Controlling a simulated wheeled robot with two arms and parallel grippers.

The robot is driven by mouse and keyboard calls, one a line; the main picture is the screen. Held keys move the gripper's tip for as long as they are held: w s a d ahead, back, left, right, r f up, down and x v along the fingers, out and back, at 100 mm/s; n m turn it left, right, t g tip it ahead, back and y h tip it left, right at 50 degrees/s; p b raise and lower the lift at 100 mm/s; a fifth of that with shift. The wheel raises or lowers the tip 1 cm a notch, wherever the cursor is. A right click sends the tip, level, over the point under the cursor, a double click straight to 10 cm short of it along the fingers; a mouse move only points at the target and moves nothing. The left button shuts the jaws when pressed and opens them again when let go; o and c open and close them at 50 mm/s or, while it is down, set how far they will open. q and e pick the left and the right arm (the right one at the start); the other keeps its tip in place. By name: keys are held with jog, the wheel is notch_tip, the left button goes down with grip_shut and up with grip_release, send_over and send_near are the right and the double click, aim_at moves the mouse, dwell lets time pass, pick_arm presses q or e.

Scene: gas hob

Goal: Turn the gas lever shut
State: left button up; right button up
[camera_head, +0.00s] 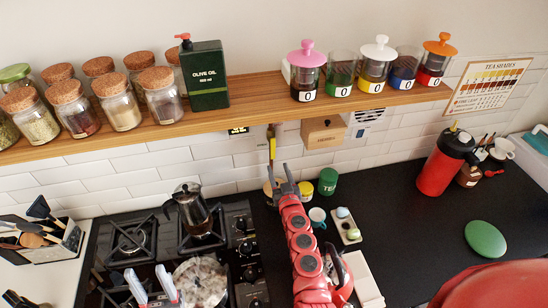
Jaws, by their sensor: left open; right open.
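The gas lever (272,148) is a small yellow handle on a pipe at the white tiled wall, just under the wooden shelf. It looks upright in the head view. My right gripper (277,169), on the red arm, is open just below the lever, fingers pointing up at the wall. Whether it touches the lever cannot be told. My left gripper (149,279) is open at the bottom edge, over the gas hob (118,238), well away from the lever. No object shows between its fingers.
A moka pot (190,209) and a patterned pot (200,282) stand on the hob. Cups and tins (327,181) sit close right of my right gripper. The shelf (255,100) overhangs the lever. A red flask (442,165) stands farther right; the counter between is mostly clear.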

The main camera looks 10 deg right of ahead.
aim_at(273, 155)
jog(key=w+b, duration=0.2)
jog(key=w, duration=0.4)
jog(key=shift+w+f, duration=0.1)
jog(key=shift+w, duration=0.25)
grip_shut()
dwell(1.1)
